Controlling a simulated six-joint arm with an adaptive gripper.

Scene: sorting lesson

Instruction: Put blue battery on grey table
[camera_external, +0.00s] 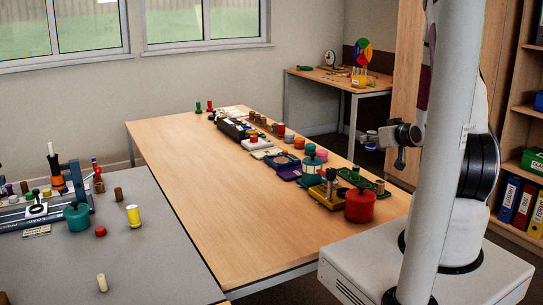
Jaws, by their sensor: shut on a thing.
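The grey table (160,265) fills the lower left, with bare surface at its front and right. My gripper (400,150) is at the right, partly behind my white arm, high above the floor beyond the wooden table's right edge. It is shut on a small dark thing at its lower end, too small and shaded to name. I cannot make out a blue battery anywhere on the tables. A yellow cylinder with a pale top (133,216) stands upright on the grey table.
A dark red button-like piece (100,231), a cream peg (102,283) and a teal pot (77,217) are on the grey table. The wooden table (200,190) has a row of trays and pots along its right side. Its left half is clear. A bookshelf (507,150) stands at the right.

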